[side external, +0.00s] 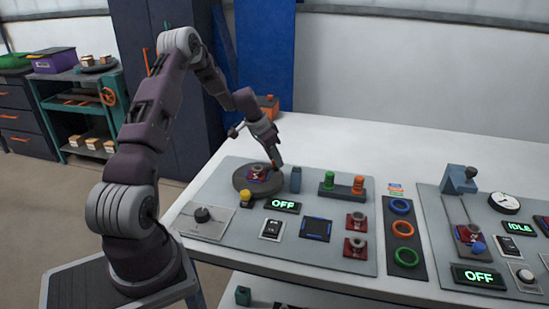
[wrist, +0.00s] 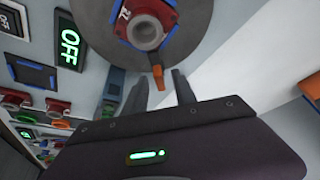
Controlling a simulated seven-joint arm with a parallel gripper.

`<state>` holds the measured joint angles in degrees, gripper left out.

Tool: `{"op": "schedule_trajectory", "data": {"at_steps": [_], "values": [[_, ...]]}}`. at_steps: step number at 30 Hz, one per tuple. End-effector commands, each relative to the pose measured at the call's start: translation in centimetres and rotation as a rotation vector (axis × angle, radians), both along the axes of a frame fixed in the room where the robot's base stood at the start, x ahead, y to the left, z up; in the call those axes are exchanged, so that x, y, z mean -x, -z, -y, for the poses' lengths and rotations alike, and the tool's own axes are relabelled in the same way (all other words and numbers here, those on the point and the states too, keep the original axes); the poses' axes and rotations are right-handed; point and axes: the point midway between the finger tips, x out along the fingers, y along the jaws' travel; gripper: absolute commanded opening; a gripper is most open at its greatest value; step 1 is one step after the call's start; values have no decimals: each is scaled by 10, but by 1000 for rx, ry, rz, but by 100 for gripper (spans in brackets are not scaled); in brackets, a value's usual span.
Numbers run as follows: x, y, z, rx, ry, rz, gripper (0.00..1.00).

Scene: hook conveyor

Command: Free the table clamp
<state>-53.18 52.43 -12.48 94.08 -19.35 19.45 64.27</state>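The round grey turntable (side external: 243,183) on the left panel carries a red part with a grey ring (side external: 258,172). In the wrist view the turntable (wrist: 190,45) fills the top, with the red part (wrist: 125,28) on it. A small orange piece (wrist: 157,77), which looks like the clamp's handle, shows at the turntable's rim. My gripper (side external: 276,163) points down at the turntable's far edge. Its fingers (wrist: 162,88) are apart, with the orange pieces around their tips. Contact cannot be told.
A dark blue-grey post (side external: 295,179) stands right of the turntable. A yellow button (side external: 245,197) and an OFF display (side external: 283,205) sit in front. A stand with green and orange knobs (side external: 342,188) is further right.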

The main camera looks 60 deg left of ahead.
Motion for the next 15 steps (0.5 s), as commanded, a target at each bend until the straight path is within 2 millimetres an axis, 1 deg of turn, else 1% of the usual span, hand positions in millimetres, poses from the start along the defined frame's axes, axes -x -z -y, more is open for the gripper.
{"op": "schedule_trajectory", "data": {"at_steps": [1, 2, 3, 5, 15], "values": [[0, 0, 0, 0, 0, 0, 25], [0, 0, 0, 0, 0, 0, 19], [0, 0, 0, 0, 0, 0, 11], [0, 0, 0, 0, 0, 0, 0], [0, 0, 1, 1, -12, -1, 0]]}}
